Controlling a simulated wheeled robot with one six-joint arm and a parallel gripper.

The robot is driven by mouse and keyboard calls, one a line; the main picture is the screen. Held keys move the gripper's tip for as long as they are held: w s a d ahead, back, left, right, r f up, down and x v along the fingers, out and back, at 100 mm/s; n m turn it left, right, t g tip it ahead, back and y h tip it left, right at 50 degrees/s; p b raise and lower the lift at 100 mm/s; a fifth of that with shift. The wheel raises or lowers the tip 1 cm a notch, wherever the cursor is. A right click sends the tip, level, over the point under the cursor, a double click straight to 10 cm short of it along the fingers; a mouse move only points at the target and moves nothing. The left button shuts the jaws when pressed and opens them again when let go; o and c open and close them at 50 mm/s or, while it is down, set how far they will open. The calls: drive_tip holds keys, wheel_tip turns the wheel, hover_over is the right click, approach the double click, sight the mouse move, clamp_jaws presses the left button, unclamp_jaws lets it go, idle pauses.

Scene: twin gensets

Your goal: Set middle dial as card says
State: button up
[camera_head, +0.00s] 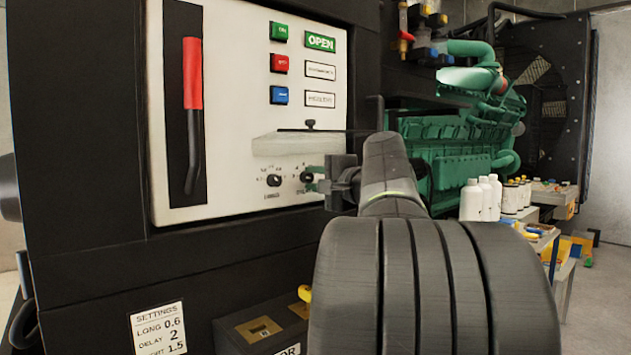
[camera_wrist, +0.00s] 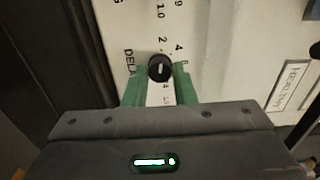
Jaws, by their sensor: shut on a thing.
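The white settings card (camera_head: 158,328) at the lower left reads LONG 0.6, DELAY 2, and a partly hidden last line ending in 1.5. The middle dial (camera_head: 307,177) is a small black knob on the white panel. In the wrist view the dial (camera_wrist: 160,69) shows between my two green fingers beside the sideways lettering DELA. It has a short white mark; which number the mark points at is hard to tell. My gripper (camera_head: 317,181) is shut on this dial, with a finger on each side. The right part of the dial row is hidden behind my gripper.
A clear cover (camera_head: 300,146) stands out from the panel just above the dials. Left of them are another dial (camera_head: 273,180) and a red-handled lever (camera_head: 193,75). Green, red and blue buttons sit above. A green engine (camera_head: 450,150) stands to the right.

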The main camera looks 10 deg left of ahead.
drive_tip(key=o, duration=1)
drive_tip(key=shift+d, duration=0.1)
drive_tip(key=v, duration=1.3)
drive_tip(key=shift+s+d, duration=0.2)
drive_tip(key=shift+s, duration=0.05)
drive_tip(key=shift+w+a, duration=0.1)
drive_tip(key=x, duration=1.3)
drive_tip(key=shift+w+a, duration=0.15)
drive_tip(key=shift+a, duration=0.05)
drive_tip(key=shift+d, duration=0.15)
